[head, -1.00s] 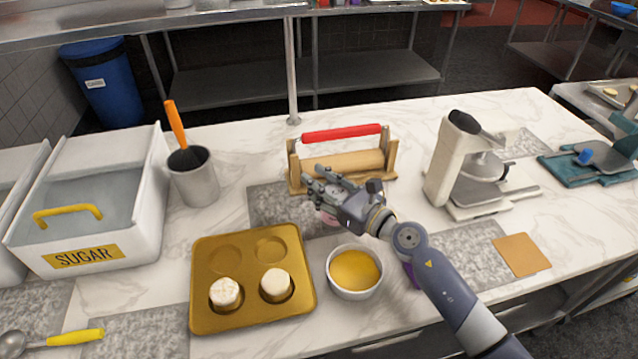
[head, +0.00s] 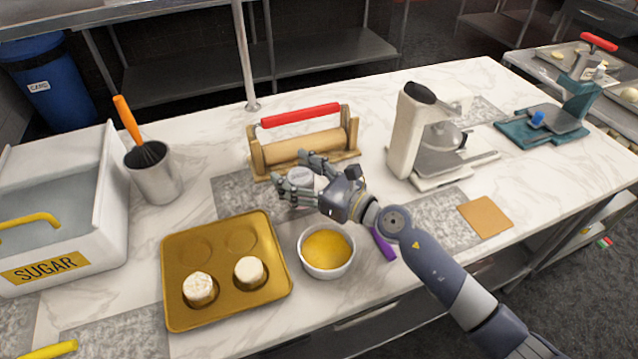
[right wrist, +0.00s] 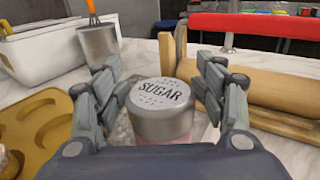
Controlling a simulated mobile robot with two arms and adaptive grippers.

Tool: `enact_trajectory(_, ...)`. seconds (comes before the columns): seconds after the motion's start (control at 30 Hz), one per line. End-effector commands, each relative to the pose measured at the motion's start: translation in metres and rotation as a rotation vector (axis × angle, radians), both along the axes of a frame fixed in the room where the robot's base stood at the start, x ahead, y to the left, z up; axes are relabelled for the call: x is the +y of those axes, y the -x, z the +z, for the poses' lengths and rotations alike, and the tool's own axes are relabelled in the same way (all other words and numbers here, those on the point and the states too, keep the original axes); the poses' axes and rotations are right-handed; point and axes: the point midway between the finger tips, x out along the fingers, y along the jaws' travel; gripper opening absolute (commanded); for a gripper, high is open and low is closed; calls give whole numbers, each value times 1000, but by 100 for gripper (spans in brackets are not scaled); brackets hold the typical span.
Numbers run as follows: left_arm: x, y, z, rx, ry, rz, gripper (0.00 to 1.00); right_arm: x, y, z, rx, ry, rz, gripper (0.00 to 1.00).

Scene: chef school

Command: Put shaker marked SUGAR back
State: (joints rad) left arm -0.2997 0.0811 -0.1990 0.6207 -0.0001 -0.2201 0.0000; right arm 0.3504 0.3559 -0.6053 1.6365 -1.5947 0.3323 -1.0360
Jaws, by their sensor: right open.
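The shaker marked SUGAR (right wrist: 162,112) stands upright in the right wrist view, with a metal lid and a pinkish body below. Its lid also shows in the head view (head: 298,174), between the fingers of my right gripper. My right gripper (head: 302,178) is open, with one finger on each side of the shaker; in the right wrist view (right wrist: 162,95) a gap shows beside the lid. The shaker's lower part is hidden by the gripper. A white bin labelled SUGAR (head: 82,240) stands at the left. My left gripper is not in view.
A gold muffin tray (head: 225,308) with two white pieces and a bowl of yellow liquid (head: 327,250) stand in front. A wooden roller stand with a red handle (head: 300,148) is close behind. A metal cup (head: 155,180), a white mixer (head: 410,135) and a teal press (head: 545,130) stand around.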

Motion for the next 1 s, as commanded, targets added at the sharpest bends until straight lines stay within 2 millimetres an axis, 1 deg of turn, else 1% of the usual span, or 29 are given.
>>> enact_trajectory(0.03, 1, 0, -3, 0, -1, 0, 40, -12, 8, -3, 1, 3, -2, 65)
enact_trajectory(0.2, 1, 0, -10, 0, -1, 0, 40, -39, 31, -3, 0, 4, -1, 65)
enact_trajectory(0.4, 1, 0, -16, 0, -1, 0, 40, -60, 48, -1, 1, 1, -1, 65)
enact_trajectory(0.6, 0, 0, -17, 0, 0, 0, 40, -65, 53, 1, -1, -1, 0, 65)
enact_trajectory(1.0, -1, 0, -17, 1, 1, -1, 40, -65, 53, 1, -1, -1, 0, 65)
